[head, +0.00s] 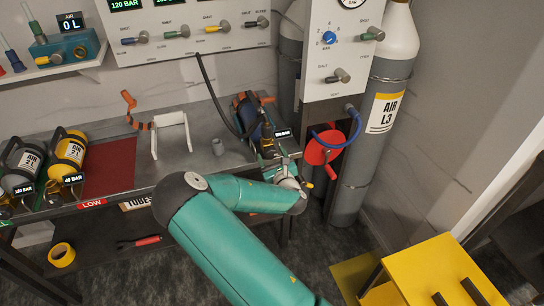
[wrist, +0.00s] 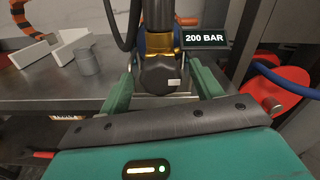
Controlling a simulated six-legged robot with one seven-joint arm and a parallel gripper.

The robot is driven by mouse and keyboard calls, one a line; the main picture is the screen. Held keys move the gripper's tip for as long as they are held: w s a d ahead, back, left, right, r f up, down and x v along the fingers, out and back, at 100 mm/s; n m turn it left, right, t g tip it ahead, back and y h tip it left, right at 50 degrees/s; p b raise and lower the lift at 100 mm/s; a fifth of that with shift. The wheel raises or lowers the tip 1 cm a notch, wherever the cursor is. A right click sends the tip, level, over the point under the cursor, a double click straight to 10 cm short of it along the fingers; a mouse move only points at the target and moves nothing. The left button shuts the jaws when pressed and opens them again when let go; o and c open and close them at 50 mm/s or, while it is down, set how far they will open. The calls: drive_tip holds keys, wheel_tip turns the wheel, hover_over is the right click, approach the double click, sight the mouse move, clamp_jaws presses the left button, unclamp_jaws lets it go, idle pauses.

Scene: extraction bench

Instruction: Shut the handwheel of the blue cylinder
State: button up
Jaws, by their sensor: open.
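The blue cylinder (head: 250,115) lies on the bench at the right end, with a brass valve (head: 267,143) pointing towards me. In the wrist view its dark faceted handwheel (wrist: 161,76) is in front of the brass valve body (wrist: 162,40), and a tag beside it reads 200 BAR. My gripper (wrist: 162,80) is open, one green finger on each side of the handwheel; I cannot tell whether they touch it. In the head view my gripper (head: 280,170) is at the bench's front edge, its fingers small and partly hidden.
A black hose (head: 213,95) runs from the wall panel down to the cylinder. A red round part (head: 322,146) with a blue hose (head: 350,133) is close on the right, by tall grey cylinders. A small grey cup (head: 218,147) and a white holder (head: 172,135) stand left on the bench.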

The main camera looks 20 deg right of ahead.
drive_tip(key=shift+c, duration=0.3)
drive_tip(key=c, duration=0.9)
drive_tip(key=shift+c, duration=0.2)
